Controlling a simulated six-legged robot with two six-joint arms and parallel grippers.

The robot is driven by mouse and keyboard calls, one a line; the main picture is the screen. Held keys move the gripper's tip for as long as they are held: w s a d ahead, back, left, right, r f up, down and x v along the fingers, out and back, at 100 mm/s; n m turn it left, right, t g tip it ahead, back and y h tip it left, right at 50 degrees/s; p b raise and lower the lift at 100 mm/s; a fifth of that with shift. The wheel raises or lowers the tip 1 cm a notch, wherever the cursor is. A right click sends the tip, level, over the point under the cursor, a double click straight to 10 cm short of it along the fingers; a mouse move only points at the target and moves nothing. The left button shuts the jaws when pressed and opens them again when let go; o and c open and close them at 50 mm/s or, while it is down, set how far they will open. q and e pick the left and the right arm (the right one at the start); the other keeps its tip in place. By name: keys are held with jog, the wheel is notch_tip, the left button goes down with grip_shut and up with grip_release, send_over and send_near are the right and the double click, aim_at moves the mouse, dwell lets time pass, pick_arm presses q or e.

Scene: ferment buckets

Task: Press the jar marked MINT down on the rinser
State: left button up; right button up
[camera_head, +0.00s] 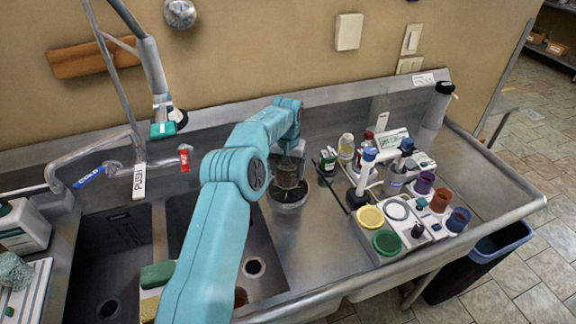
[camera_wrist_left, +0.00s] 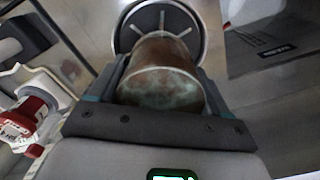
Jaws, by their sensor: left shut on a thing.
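My left gripper (camera_head: 289,162) is shut on a brownish, cloudy jar (camera_head: 288,176). In the left wrist view the jar (camera_wrist_left: 162,78) sits between the two fingers, with its round end facing the camera. No MINT marking can be read on it. The rinser (camera_head: 289,205) is a round metal dish with a dark inside and spokes, set on the steel counter. The jar is over the rinser and hides part of it; whether they touch I cannot tell. The rinser (camera_wrist_left: 187,19) shows beyond the jar in the left wrist view. My right gripper is not in view.
A dark cup of pens or tools (camera_head: 327,162) stands just right of the rinser. Farther right is a rack (camera_head: 408,225) with several coloured cups and bottles. Sink basins (camera_head: 112,262) lie to the left, with a faucet (camera_head: 95,150) behind. Bare counter lies in front of the rinser.

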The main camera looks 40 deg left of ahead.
aim_at(288, 179)
pick_arm(q)
jog(key=shift+f+b, duration=0.45)
jog(key=shift+f, duration=0.6)
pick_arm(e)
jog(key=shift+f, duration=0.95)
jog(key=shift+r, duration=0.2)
pick_arm(q)
jog(key=shift+f+b, duration=0.45)
jog(key=shift+f, duration=0.65)
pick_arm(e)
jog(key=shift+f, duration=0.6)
pick_arm(q)
jog(key=shift+d, duration=0.1)
notch_tip(288, 179, up, 6)
jog(key=p, duration=0.4)
jog(key=shift+p, duration=0.3)
jog(key=shift+r, duration=1.05)
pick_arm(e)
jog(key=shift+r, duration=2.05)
